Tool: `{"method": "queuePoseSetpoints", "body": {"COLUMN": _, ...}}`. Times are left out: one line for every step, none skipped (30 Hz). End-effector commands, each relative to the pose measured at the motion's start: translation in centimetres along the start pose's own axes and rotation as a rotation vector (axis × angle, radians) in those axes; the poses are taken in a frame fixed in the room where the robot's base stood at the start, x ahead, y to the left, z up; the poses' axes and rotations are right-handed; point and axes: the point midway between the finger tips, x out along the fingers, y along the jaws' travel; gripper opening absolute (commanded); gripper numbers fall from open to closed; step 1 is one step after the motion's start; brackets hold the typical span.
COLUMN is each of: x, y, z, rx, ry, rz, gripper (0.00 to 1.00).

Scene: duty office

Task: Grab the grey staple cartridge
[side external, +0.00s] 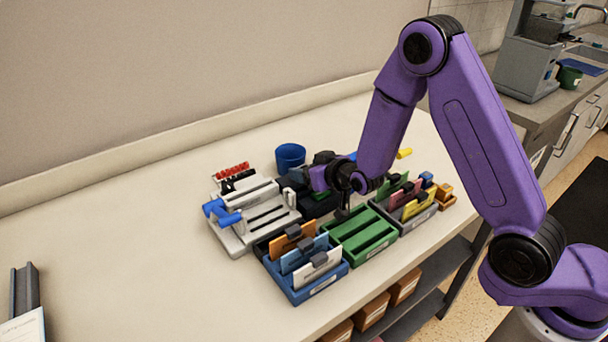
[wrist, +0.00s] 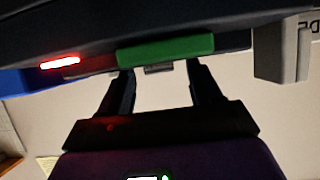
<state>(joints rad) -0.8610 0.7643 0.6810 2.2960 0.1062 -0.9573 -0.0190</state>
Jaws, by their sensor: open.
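My gripper (wrist: 163,92) is open, its two dark fingers apart in the wrist view. A green bar (wrist: 165,48) lies beyond the fingertips, with a small grey piece (wrist: 158,69) under its edge, between the fingers in the picture. I cannot tell whether that piece is the grey staple cartridge. In the side view my gripper is over the cluster of trays, near the green slotted tray (side external: 362,236); its fingers are hard to make out there. No cartridge can be identified with certainty in the side view.
A blue tray (side external: 318,289) with cards stands in front, a grey tray (side external: 418,218) with cards at right. A white slotted holder (side external: 238,240) with blue handles is at left, a blue cup (side external: 290,157) behind. The table's left side is mostly clear.

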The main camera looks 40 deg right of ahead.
Motion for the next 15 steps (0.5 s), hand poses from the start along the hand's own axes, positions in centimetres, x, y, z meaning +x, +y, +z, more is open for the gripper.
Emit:
{"method": "queuePoseSetpoints", "body": {"x": 0.05, "y": 0.02, "z": 0.01, "rx": 0.0, "ry": 0.0, "rz": 0.0, "gripper": 0.64}}
{"method": "queuePoseSetpoints", "body": {"x": 0.05, "y": 0.02, "z": 0.01, "rx": 0.0, "ry": 0.0, "rz": 0.0, "gripper": 0.64}}
{"method": "queuePoseSetpoints", "body": {"x": 0.04, "y": 0.02, "z": 0.0, "rx": 0.0, "ry": 0.0, "rz": 0.0, "gripper": 0.64}}
{"method": "queuePoseSetpoints", "body": {"x": 0.03, "y": 0.02, "z": 0.0, "rx": 0.0, "ry": 0.0, "rz": 0.0, "gripper": 0.64}}
{"method": "queuePoseSetpoints", "body": {"x": 0.03, "y": 0.02, "z": 0.0, "rx": 0.0, "ry": 0.0, "rz": 0.0, "gripper": 0.64}}
{"method": "queuePoseSetpoints", "body": {"x": 0.02, "y": 0.02, "z": 0.0, "rx": 0.0, "ry": 0.0, "rz": 0.0, "gripper": 0.61}}
{"method": "queuePoseSetpoints", "body": {"x": 0.02, "y": 0.02, "z": 0.0, "rx": 0.0, "ry": 0.0, "rz": 0.0, "gripper": 0.51}}
{"method": "queuePoseSetpoints", "body": {"x": 0.01, "y": 0.02, "z": 0.0, "rx": 0.0, "ry": 0.0, "rz": 0.0, "gripper": 0.41}}
{"method": "queuePoseSetpoints", "body": {"x": 0.01, "y": 0.02, "z": 0.0, "rx": 0.0, "ry": 0.0, "rz": 0.0, "gripper": 0.28}}
{"method": "queuePoseSetpoints", "body": {"x": 0.01, "y": 0.02, "z": 0.0, "rx": 0.0, "ry": 0.0, "rz": 0.0, "gripper": 0.18}}
{"method": "queuePoseSetpoints", "body": {"x": 0.01, "y": 0.02, "z": 0.0, "rx": 0.0, "ry": 0.0, "rz": 0.0, "gripper": 0.09}}
{"method": "queuePoseSetpoints", "body": {"x": 0.0, "y": 0.02, "z": 0.0, "rx": 0.0, "ry": 0.0, "rz": 0.0, "gripper": 0.04}}
{"method": "queuePoseSetpoints", "body": {"x": 0.0, "y": 0.02, "z": 0.0, "rx": 0.0, "ry": 0.0, "rz": 0.0, "gripper": 0.04}}
{"method": "queuePoseSetpoints", "body": {"x": 0.0, "y": 0.02, "z": -0.02, "rx": 0.0, "ry": 0.0, "rz": 0.0, "gripper": 0.04}}
{"method": "queuePoseSetpoints", "body": {"x": 0.0, "y": 0.02, "z": -0.02, "rx": 0.0, "ry": 0.0, "rz": 0.0, "gripper": 0.04}}
